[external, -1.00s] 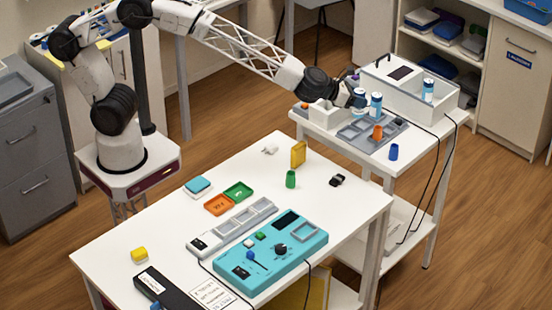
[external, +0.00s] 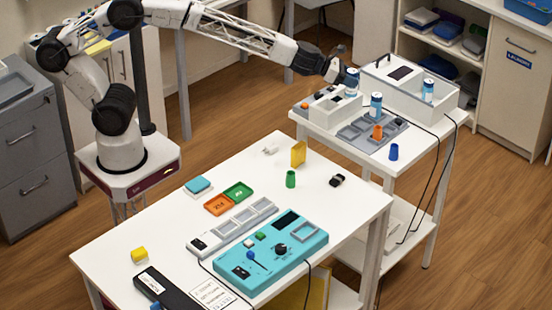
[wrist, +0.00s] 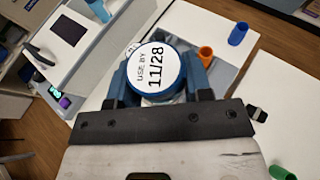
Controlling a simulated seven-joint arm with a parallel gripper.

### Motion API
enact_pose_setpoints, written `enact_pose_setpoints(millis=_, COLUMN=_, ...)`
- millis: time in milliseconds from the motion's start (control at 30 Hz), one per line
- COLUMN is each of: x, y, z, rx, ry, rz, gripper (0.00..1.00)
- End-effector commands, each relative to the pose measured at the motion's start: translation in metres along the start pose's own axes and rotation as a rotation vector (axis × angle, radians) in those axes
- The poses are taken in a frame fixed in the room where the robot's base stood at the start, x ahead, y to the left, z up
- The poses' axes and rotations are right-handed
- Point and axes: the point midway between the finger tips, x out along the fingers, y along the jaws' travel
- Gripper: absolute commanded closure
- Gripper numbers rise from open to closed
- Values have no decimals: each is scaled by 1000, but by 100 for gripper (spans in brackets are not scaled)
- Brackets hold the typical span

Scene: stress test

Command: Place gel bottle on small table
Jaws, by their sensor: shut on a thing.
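My gripper (external: 351,80) is shut on a white and blue bottle (external: 351,90), held upright above the smaller white table (external: 434,165) at the right. In the wrist view the bottle's round lid (wrist: 156,66) sits between the two fingers (wrist: 158,82), with a blue rim and the print "USE BY 11/28". A similar bottle (external: 376,105) stands on the grey tray just right of the held one. I cannot read the bottles' side labels, so which is gel is unclear.
The larger white table (external: 345,215) in front holds a teal panel (external: 300,258) and a green cup (external: 291,179).

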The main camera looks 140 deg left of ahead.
Motion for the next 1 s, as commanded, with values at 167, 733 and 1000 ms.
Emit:
enact_pose_setpoints(millis=167, x=0, y=0, z=0, rx=0, ry=0, rz=-1, gripper=81)
enact_pose_setpoints(millis=733, x=-1, y=-7, z=-2, rx=1, ry=-1, rz=-2, gripper=81)
enact_pose_setpoints(millis=1000, x=-5, y=-27, z=-10, rx=2, ry=-1, rz=-3, gripper=81)
